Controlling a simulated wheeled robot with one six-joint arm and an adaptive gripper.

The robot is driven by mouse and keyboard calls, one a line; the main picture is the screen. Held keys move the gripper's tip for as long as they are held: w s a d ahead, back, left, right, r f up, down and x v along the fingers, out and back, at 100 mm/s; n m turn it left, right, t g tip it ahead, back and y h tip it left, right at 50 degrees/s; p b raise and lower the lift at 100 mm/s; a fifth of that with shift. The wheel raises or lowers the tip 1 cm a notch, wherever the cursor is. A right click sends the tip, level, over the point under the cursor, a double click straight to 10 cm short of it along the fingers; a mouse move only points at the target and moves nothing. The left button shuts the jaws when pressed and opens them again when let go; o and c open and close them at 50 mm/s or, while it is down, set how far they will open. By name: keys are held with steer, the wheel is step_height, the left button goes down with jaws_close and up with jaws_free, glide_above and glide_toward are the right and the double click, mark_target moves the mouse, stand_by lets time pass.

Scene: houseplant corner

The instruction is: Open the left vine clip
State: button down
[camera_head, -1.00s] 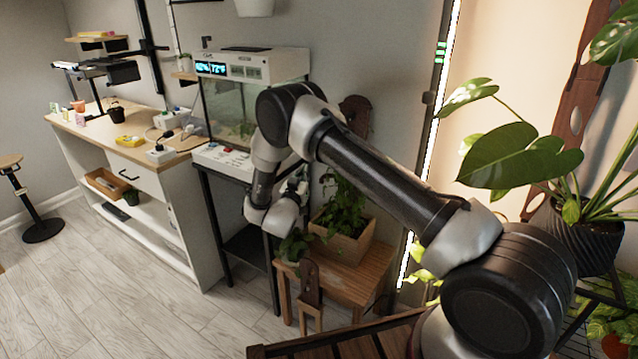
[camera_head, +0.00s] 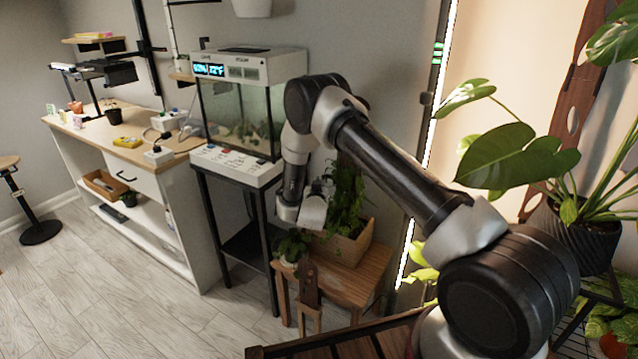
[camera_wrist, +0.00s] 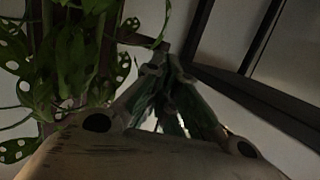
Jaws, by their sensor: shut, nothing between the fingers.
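A leafy vine (camera_head: 345,190) grows up from a wooden planter box (camera_head: 345,245) on a small wooden stand. Its leaves, some with holes, fill the left of the wrist view (camera_wrist: 75,60), in front of a dark brown upright support. I cannot make out the left vine clip in either view; leaves, shadow or my arm may hide it. My gripper (camera_wrist: 170,72) is shut and empty, with its fingertips together just right of the leaves in the wrist view. In the head view it is close to the vine's left side, partly hidden by my wrist.
A glass terrarium (camera_head: 238,112) on a black stand is close on the left of my arm. A small potted plant (camera_head: 291,244) sits below my gripper. A monstera in a dark pot (camera_head: 575,235) stands at the right. The floor at left is open.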

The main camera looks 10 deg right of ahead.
steer(key=x, duration=0.3)
steer(key=shift+w, duration=0.15)
steer(key=shift+w+a+m+g+h, duration=0.1)
steer(key=shift+w+m+g+h, duration=0.2)
steer(key=shift+w+m+h, duration=0.4)
steer(key=shift+w+m+g+h, duration=0.7)
steer(key=shift+w+h, duration=0.5)
steer(key=shift+w, duration=0.6)
